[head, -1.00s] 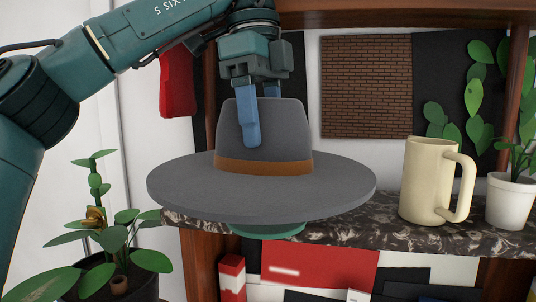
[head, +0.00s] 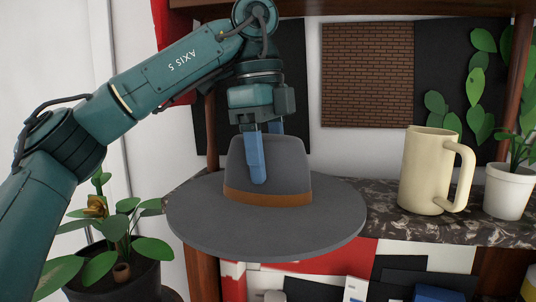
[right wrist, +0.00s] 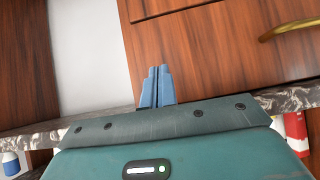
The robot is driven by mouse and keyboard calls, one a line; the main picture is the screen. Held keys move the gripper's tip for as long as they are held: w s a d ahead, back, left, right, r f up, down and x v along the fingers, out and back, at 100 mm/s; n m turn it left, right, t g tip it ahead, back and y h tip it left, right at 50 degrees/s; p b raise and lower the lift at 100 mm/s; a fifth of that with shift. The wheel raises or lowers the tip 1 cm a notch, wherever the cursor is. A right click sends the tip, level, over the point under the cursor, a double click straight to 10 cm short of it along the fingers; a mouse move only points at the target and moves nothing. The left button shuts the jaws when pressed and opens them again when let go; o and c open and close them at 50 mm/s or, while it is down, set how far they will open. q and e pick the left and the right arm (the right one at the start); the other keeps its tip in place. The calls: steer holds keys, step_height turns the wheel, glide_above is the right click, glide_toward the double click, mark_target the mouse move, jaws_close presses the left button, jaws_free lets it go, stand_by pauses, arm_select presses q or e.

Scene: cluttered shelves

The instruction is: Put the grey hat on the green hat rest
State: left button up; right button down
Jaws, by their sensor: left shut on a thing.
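The grey hat (head: 265,223), with a brown band and wide brim, is in the middle of the head view. My left gripper (head: 263,158) is shut on its crown, with one blue finger in front and the other going behind it. The brim overhangs the front edge of the marbled shelf and looks tipped towards me. The green hat rest is not visible now; the hat covers the shelf where it showed earlier. In the right wrist view, my right gripper (right wrist: 157,86) is empty, its two blue fingers close together, in front of wooden panels.
A cream mug (head: 427,170) and a potted plant (head: 509,190) stand on the marbled shelf (head: 385,222) right of the hat. A dark-potted plant (head: 115,275) is at lower left. Books and boxes fill the space below the shelf. A brick-patterned panel (head: 367,75) hangs behind.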

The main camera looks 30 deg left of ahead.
arm_select(q)
steer(key=o, duration=1.1)
steer(key=shift+f, duration=0.1)
steer(key=shift+c, duration=0.2)
steer(key=shift+s+a+r, duration=0.1)
steer(key=shift+a+r, duration=0.15)
steer(key=shift+r, duration=1.8)
steer(key=shift+w+a+r, duration=0.1)
steer(key=shift+a+r, duration=0.1)
steer(key=shift+r, duration=1.8)
steer(key=shift+s+a+r, duration=0.1)
steer(key=shift+a+r, duration=0.15)
steer(key=shift+r, duration=1.8)
